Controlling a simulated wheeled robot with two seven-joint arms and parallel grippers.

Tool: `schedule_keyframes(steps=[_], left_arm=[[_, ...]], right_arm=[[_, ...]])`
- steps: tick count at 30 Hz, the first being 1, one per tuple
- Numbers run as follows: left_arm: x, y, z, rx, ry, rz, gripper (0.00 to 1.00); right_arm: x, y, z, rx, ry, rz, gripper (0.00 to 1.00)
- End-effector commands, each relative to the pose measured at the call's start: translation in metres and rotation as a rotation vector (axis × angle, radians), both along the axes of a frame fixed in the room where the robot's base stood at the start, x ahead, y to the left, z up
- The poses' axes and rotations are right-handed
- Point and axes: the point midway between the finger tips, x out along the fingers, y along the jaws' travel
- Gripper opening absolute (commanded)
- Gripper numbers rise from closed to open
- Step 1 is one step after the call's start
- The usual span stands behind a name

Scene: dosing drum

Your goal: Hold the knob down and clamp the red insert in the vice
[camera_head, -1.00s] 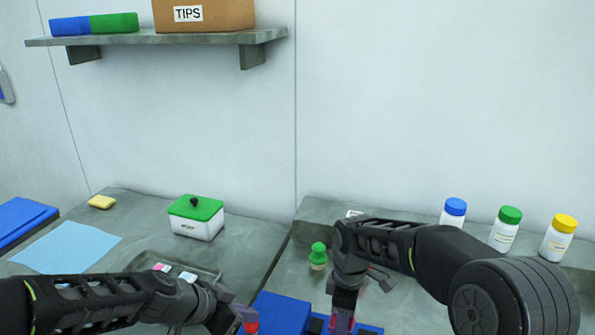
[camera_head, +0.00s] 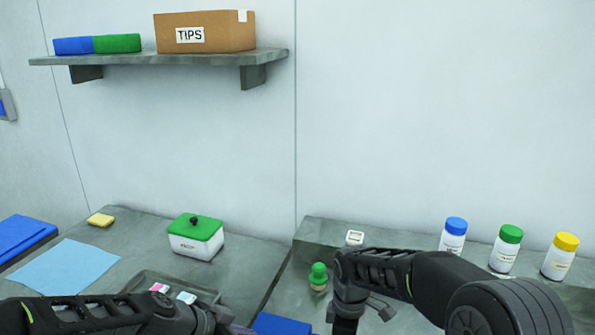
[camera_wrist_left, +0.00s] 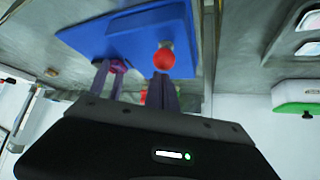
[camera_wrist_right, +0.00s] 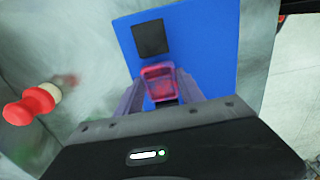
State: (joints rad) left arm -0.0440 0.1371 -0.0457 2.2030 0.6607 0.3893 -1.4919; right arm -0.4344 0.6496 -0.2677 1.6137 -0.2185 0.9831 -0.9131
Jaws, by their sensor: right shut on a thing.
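A red insert (camera_wrist_right: 158,82), pinkish and see-through, sits between the fingers of my right gripper (camera_wrist_right: 160,88), which is shut on it over a blue base (camera_wrist_right: 205,45). A dark square (camera_wrist_right: 151,38) lies on that base. In the left wrist view, a round red knob (camera_wrist_left: 164,59) stands at the tips of my left gripper (camera_wrist_left: 163,80). Its fingers look closed together, at or touching the knob. The right gripper's fingers with the insert (camera_wrist_left: 118,66) show beside it. In the head view both gripper tips are out of frame, and only part of the blue base (camera_head: 283,324) shows. The vice jaws cannot be made out.
A green-topped stamp-like piece (camera_head: 318,277) stands left of my right arm. A red one (camera_wrist_right: 32,104) shows in the right wrist view. A green-lidded box (camera_head: 196,238), a tray (camera_head: 150,283) and capped bottles (camera_head: 453,236) stand farther back.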

Motion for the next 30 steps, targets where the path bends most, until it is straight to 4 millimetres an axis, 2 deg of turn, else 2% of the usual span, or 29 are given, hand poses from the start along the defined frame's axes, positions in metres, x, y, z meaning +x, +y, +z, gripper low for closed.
schedule_keyframes(steps=[6, 21, 22, 30], left_arm=[[-0.0025, -0.0003, -0.0034, 0.001, 0.008, -0.003, 0.0], [-0.0025, -0.0003, -0.0034, 0.001, 0.008, -0.003, 0.0], [-0.0025, -0.0003, -0.0034, 0.001, 0.008, -0.003, 0.0], [-0.0025, -0.0002, -0.0035, 0.001, 0.008, -0.003, 0.0]], right_arm=[[-0.0003, 0.0005, -0.0072, 0.0, 0.0, 0.001, 0.06], [0.0002, 0.0003, -0.0071, 0.001, 0.0, 0.0, 0.06], [0.0002, 0.0003, -0.007, 0.001, 0.0, 0.0, 0.46], [0.0002, 0.0002, -0.007, 0.001, 0.0, 0.0, 0.69]])
